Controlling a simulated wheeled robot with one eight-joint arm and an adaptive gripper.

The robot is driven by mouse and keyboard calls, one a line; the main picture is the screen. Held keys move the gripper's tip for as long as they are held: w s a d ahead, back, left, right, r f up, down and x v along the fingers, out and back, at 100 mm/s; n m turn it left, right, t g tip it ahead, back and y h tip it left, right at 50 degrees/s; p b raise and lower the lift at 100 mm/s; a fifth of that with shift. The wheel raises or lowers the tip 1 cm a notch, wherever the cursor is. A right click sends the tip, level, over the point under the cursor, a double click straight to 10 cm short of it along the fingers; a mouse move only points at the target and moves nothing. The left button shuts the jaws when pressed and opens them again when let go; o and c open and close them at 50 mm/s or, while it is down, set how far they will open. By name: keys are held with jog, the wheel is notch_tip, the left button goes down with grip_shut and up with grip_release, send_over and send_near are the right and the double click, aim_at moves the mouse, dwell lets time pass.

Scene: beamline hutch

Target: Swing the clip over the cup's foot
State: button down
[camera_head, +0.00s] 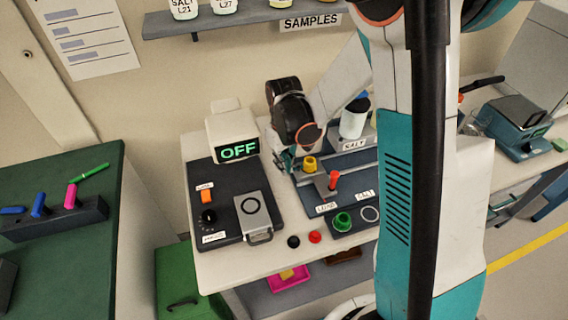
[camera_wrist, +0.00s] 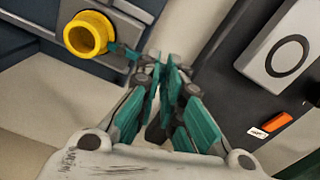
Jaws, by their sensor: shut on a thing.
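The yellow cup (camera_wrist: 88,35) stands on the blue-grey fixture, upper left in the wrist view. It also shows in the head view (camera_head: 310,163), just right of my gripper (camera_head: 288,160). In the wrist view my gripper (camera_wrist: 168,68) has its teal fingers close together beside the cup. It is shut on a small piece, apparently the clip (camera_wrist: 122,49), a thin teal-dark strip reaching toward the cup's lower edge. The fingers hide most of it. I cannot tell whether it lies over the cup's foot.
A black control box (camera_head: 222,215) with an OFF display (camera_head: 238,150) stands left of the fixture. A red-handled part (camera_head: 333,182), a green cup (camera_head: 343,221) and black and red knobs are nearby. A white SALT bottle (camera_head: 353,122) stands behind.

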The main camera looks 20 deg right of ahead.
jog(key=c, duration=1.8)
grip_release()
jog(key=shift+o, duration=0.2)
jog(key=shift+w+r, duration=0.1)
jog(key=shift+r, duration=0.15)
jog(key=shift+o, duration=0.5)
notch_tip(320, 180, up, 10)
jog(key=shift+s, duration=0.2)
jog(key=shift+w+r, duration=0.1)
jog(key=shift+r, duration=0.7)
jog(key=s+r+m+t+b, duration=0.1)
jog(key=s+r+t, duration=0.2)
jog(key=s, duration=0.6)
jog(key=s+d+r+m+t+b, duration=0.1)
jog(key=s+r+m+t, duration=0.1)
jog(key=s, duration=0.7)
jog(key=shift+r+t, duration=0.9)
jog(key=shift+t, duration=0.2)
